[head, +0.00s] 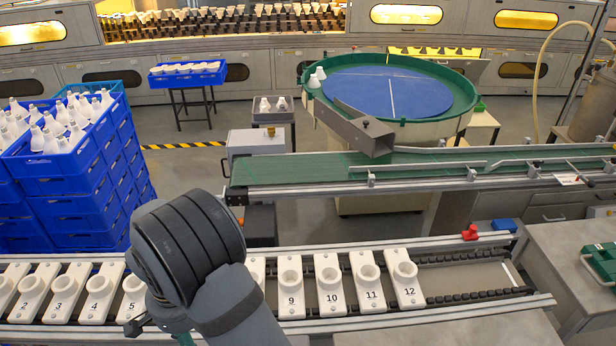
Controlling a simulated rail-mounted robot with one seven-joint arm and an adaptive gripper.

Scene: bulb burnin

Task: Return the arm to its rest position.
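My arm shows in the head view as a dark ringed joint and grey links, rising from the bottom edge in front of the holder conveyor. It covers the holders between 5 and 9. A small dark piece shows low at the arm's left side, beside holder 5 (133,285). It may be part of my gripper; the fingers cannot be made out. Whether the gripper holds anything is hidden.
Numbered white holders sit on the front conveyor (467,275); holders 9 to 12 (404,272) look empty. A green belt (300,172) and round blue table (388,90) lie behind. Stacked blue crates (85,185) with white bulbs stand left. A red knob (470,232) is on the rail.

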